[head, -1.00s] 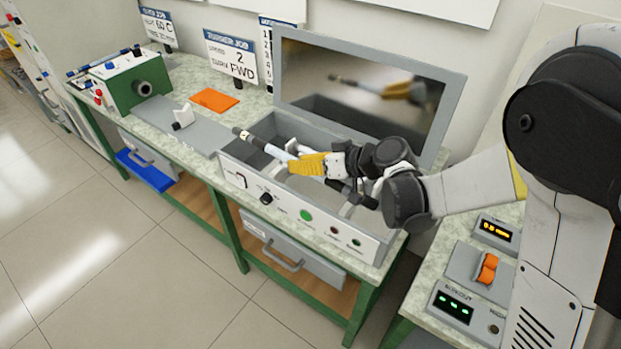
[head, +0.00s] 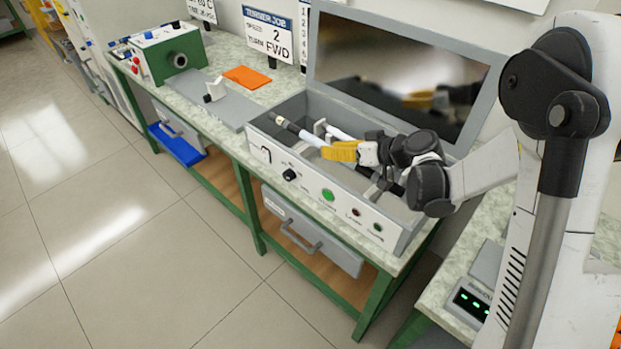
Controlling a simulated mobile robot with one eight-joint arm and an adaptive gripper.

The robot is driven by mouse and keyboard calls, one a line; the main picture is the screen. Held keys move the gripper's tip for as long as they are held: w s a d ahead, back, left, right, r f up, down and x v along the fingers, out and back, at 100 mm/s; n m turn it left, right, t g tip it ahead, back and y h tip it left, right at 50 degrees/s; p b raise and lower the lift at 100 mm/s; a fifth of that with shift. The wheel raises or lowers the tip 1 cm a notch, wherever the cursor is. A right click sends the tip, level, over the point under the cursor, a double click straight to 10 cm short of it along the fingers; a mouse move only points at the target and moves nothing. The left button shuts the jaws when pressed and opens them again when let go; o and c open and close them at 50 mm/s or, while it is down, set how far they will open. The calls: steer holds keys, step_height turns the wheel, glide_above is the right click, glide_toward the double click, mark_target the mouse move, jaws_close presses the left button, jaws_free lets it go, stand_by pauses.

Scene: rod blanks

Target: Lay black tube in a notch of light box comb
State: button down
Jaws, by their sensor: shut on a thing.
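The light box (head: 262,152) is a grey open tray with its mirrored lid raised. My gripper (head: 338,150), with yellow fingers, is low over its inside and shut on a long tube (head: 291,128). The tube's left end is black with a pale band, followed by a light bluish stretch. A black stretch in line with it shows right of the fingers. The tube slants along the box. A pale upright comb piece (head: 320,127) stands just behind the tube's left part. I cannot tell whether the tube rests in a notch; the fingers hide its middle.
The raised lid (head: 400,65) stands close behind my gripper. A green machine (head: 170,60), a grey plate (head: 222,108) and an orange sheet (head: 247,77) lie to the left on the bench. A blue tray (head: 178,146) sticks out below.

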step_height(320, 180, down, 5)
steer(key=shift+w+d+f+b, duration=0.1)
steer(key=shift+f+b, duration=0.1)
steer(key=shift+b, duration=0.9)
steer(key=shift+f+b, duration=0.75)
steer(key=shift+f, duration=1.05)
steer(key=shift+f, duration=0.2)
steer(key=c, duration=1.4)
jaws_free()
